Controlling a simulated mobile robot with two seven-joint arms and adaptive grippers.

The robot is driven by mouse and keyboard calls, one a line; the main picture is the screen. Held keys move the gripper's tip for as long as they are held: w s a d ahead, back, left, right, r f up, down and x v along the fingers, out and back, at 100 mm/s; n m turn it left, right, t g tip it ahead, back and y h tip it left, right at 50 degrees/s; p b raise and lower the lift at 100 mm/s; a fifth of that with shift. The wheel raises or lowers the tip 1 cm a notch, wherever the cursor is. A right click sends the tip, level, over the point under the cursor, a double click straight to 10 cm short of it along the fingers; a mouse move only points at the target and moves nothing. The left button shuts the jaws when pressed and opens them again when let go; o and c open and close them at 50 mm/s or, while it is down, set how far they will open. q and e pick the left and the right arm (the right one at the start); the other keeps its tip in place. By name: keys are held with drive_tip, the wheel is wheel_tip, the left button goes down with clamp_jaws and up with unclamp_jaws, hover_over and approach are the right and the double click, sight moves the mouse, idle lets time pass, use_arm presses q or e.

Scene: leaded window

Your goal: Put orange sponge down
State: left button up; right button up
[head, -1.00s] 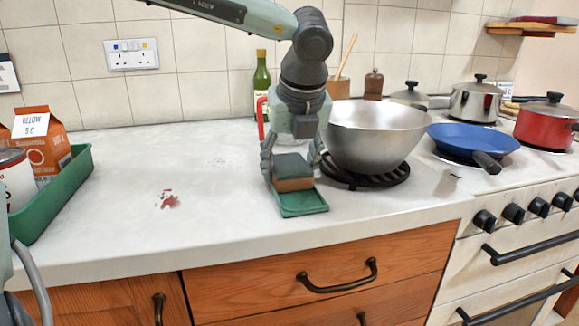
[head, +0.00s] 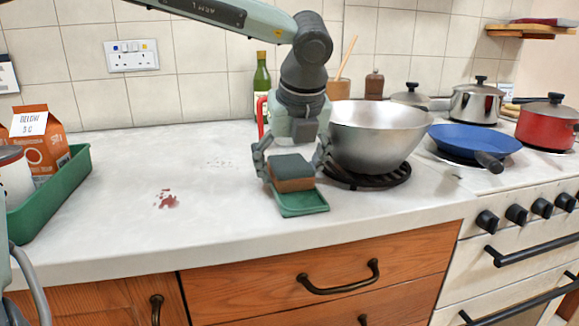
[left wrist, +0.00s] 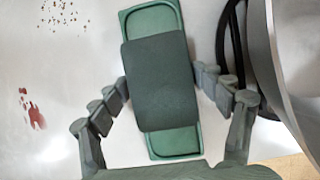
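The orange sponge (head: 292,184) has a dark grey-green top layer. It rests on a small green dish (head: 304,209) on the worktop, and in the left wrist view the sponge's dark top (left wrist: 160,82) lies across the middle of the dish (left wrist: 174,145). My left gripper (head: 292,168) is just above, pointing down, its fingers spread wide on either side of the sponge. In the left wrist view the fingertips are close to the sponge's sides; I cannot tell if they touch. My right gripper is not in view.
A large steel wok (head: 376,135) on a burner stands close right of my left gripper. A blue pan (head: 470,140) is further right. A green bottle (head: 261,88) stands behind. A green crate (head: 62,190) is at left. Red stains (head: 166,199) mark the open worktop between.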

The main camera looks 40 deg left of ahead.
use_arm(q)
drive_tip(key=shift+s+d+f, duration=0.1)
drive_tip(key=shift+s+d, duration=0.05)
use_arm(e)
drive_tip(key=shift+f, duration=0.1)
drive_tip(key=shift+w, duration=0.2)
use_arm(q)
drive_tip(key=shift+r+p, duration=0.95)
drive_tip(key=shift+r, duration=0.1)
drive_tip(key=v, duration=1.1)
drive_tip(key=shift+b, duration=0.45)
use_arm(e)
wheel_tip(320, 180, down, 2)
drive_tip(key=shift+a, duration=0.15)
use_arm(q)
drive_tip(key=shift+d, duration=0.1)
